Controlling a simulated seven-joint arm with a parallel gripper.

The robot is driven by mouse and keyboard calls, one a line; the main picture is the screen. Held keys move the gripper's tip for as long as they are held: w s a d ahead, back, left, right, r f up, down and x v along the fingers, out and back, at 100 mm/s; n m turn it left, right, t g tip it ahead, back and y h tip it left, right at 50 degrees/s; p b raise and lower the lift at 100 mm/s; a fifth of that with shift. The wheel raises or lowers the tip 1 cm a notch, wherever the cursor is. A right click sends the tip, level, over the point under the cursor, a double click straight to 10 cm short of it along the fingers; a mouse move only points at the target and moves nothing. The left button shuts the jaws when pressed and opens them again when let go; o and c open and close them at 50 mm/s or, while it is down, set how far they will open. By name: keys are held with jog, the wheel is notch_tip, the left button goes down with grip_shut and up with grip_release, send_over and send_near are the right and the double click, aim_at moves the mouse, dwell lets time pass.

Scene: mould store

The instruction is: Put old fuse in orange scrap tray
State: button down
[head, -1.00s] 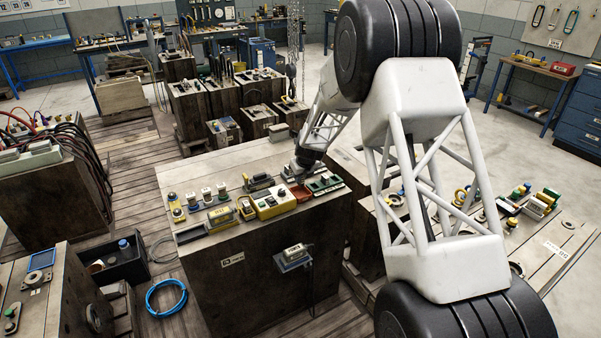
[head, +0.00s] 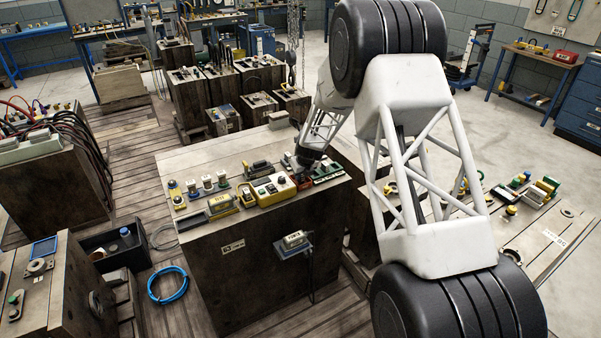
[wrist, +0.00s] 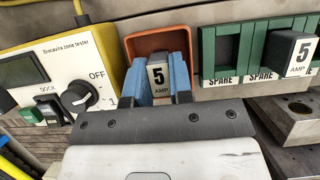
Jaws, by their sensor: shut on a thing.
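My gripper (wrist: 160,70) is shut on the old fuse (wrist: 158,82), a dark piece with a cream "5 AMP" label, between its two blue fingers. The orange scrap tray (wrist: 150,43) is right behind and around the fuse in the wrist view. The fuse overlaps the tray; I cannot tell whether it touches the tray floor. The tray's near side is hidden by the fingers and gripper body. In the head view my gripper (head: 304,174) is low over the bench and hides most of the tray.
A yellow-edged tester (wrist: 60,75) with a dial stands close on the left. A green spare-fuse rack (wrist: 208,50) stands close on the right, with another 5 AMP fuse (wrist: 290,52) in it. Metal blocks (wrist: 295,115) lie at the lower right.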

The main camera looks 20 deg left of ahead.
jog(key=c, duration=1)
grip_release()
jog(key=shift+o, duration=0.4)
jog(key=shift+r, duration=0.15)
jog(key=shift+o, duration=0.7)
jog(key=shift+r, duration=3.8)
